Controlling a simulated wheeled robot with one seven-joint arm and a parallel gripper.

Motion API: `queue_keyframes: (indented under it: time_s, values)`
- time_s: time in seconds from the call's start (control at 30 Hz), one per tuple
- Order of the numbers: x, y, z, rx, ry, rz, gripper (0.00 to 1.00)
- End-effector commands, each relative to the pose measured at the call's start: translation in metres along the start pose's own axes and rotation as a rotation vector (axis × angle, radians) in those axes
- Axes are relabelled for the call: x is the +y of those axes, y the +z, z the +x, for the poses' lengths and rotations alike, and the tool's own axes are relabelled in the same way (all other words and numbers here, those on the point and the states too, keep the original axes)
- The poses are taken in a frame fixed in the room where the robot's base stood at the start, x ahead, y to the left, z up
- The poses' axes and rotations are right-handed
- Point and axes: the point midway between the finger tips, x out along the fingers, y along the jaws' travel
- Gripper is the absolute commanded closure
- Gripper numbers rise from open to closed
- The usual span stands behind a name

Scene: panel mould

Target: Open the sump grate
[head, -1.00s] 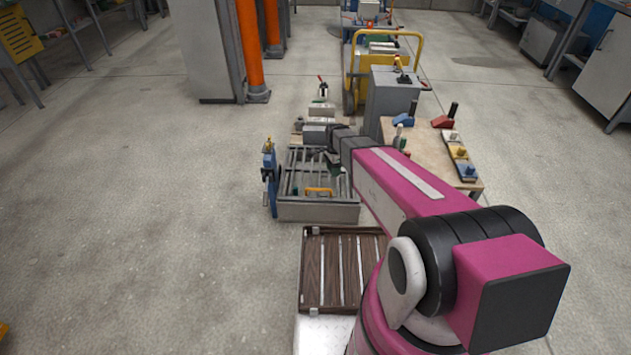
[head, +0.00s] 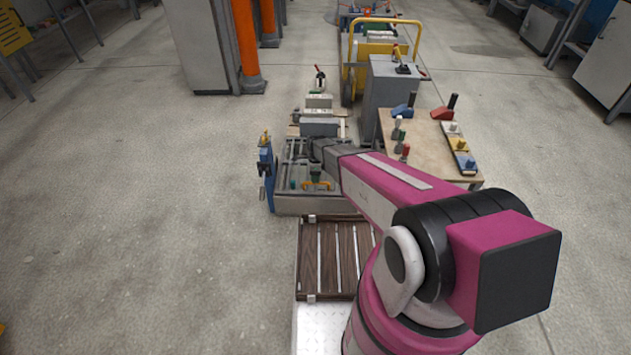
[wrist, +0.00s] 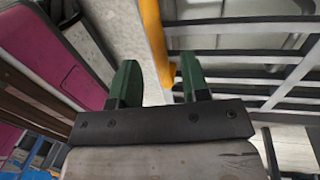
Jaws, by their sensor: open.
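The sump grate is a grey frame with metal bars (wrist: 240,72), ahead of my base in the head view (head: 290,177). A yellow-orange handle (head: 316,186) sits near its front edge. In the wrist view the handle (wrist: 152,42) runs between my two green fingertips. I cannot tell how deep the handle lies between the fingers. In the head view my gripper (head: 315,174) is just behind and above the handle, and my arm hides the right part of the grate.
A blue post (head: 266,175) stands at the grate's left side. A wooden slatted panel (head: 330,258) lies in front. A small table (head: 430,150) with coloured items stands to the right, beside a grey cabinet (head: 390,95). The floor on the left is clear.

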Motion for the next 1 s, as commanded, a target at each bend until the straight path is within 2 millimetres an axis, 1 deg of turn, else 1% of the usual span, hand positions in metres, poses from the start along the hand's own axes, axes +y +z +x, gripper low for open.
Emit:
queue_keyframes:
  time_s: [0.03,0.2,0.53,0.57,0.6,0.67,0.7,0.87,1.0]
  values:
    - [-0.001,0.0,0.007,0.0,0.001,0.0,0.58]
    - [-0.001,0.0,0.02,0.0,0.0,-0.001,0.58]
    - [0.0,0.0,0.023,0.0,0.0,-0.001,0.58]
    - [0.0,0.0,0.023,0.0,0.0,-0.001,0.61]
    - [0.0,0.0,0.023,0.0,0.0,-0.001,0.74]
    - [0.0,0.0,0.023,0.0,0.0,-0.001,0.94]
    - [0.0,0.0,0.023,0.0,0.0,-0.001,1.0]
    - [0.0,0.0,0.022,0.0,0.0,-0.001,1.0]
    - [0.0,0.0,0.015,0.0,-0.001,-0.001,1.0]
